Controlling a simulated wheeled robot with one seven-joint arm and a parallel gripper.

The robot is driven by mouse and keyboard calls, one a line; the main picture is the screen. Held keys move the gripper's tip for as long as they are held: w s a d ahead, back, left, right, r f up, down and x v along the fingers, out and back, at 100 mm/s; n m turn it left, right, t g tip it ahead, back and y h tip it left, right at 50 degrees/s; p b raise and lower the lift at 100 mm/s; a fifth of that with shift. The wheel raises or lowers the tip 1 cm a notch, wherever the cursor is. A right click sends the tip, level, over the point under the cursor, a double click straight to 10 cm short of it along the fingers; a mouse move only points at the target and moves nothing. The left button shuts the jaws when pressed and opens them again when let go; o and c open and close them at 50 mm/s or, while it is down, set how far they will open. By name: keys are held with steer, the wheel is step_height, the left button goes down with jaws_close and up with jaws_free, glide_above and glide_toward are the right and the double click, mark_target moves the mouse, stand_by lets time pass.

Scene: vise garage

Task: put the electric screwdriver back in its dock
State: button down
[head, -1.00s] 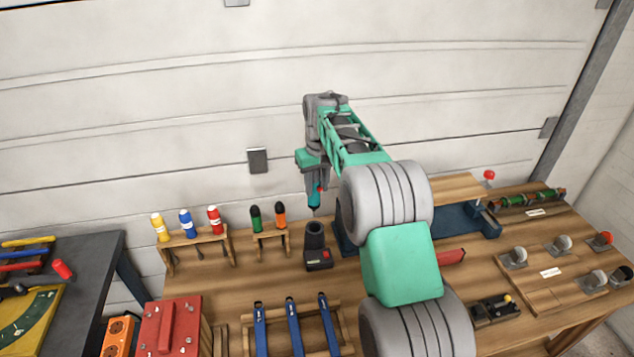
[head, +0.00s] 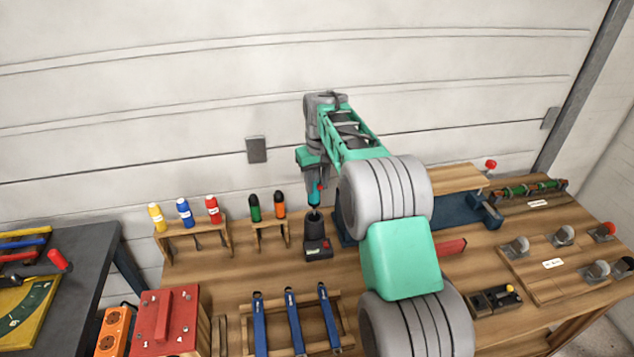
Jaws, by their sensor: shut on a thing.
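My gripper (head: 317,178) is shut on the electric screwdriver (head: 314,195), a teal tool with a dark tip and a red spot on its side. It hangs upright, tip down. The dock (head: 318,240) is a black holder on the workbench, with a round upright cup and a wider base with a red mark. The screwdriver's tip is right at the cup's mouth. I cannot tell whether it touches the rim or is just inside. My arm covers the bench to the right of the dock.
A small wooden rack (head: 270,232) with green and orange screwdrivers stands close left of the dock. A blue vise (head: 470,222) is to the right.

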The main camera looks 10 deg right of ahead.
mark_target(316, 203)
stand_by(0.3)
steer(key=shift+w+f+b, duration=0.1)
steer(key=shift+f+b, duration=1.15)
steer(key=shift+f, duration=1.1)
steer(key=shift+f+b, duration=0.75)
steer(key=shift+f, duration=0.75)
